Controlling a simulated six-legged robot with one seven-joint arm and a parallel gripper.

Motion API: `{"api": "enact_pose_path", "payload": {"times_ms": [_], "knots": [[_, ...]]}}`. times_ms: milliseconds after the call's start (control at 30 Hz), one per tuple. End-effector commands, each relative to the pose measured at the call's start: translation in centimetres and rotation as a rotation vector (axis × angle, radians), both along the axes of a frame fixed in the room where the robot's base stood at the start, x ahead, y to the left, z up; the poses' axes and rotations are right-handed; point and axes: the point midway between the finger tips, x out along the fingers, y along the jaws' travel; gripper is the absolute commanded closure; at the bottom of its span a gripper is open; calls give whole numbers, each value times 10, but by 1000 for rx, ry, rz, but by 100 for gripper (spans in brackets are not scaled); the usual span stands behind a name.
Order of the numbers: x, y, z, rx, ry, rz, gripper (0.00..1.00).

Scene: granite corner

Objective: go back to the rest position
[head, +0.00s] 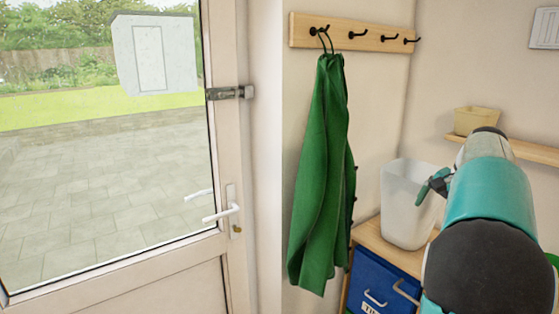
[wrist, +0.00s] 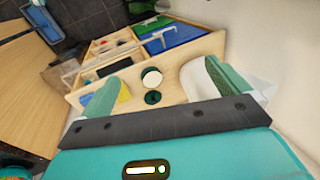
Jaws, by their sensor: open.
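My gripper shows in the wrist view (wrist: 166,86) with its two green fingers spread apart and nothing between them. Beyond the fingers is a light wooden unit top (wrist: 205,50), with a round white thing (wrist: 151,78) and a small dark green ring (wrist: 153,98) on it. In the head view my arm reaches in from the right, and a green fingertip of my gripper (head: 435,187) shows in front of the white bin (head: 405,230). The rest of my gripper is hidden behind my arm there.
A glazed door (head: 215,270) stands shut at the left. Blue drawers (head: 375,285) sit under the wooden top.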

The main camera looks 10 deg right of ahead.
Motion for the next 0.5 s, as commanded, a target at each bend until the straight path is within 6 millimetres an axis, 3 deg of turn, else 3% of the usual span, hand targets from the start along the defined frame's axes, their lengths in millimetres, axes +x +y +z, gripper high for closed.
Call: {"api": "enact_pose_path", "payload": {"times_ms": [33, 233, 500], "knots": [[-4, 24, 6, -3, -17, 46, 0], [-24, 113, 13, -44, -61, 242, 0], [-74, 231, 2, -153, -107, 545, 0]]}}
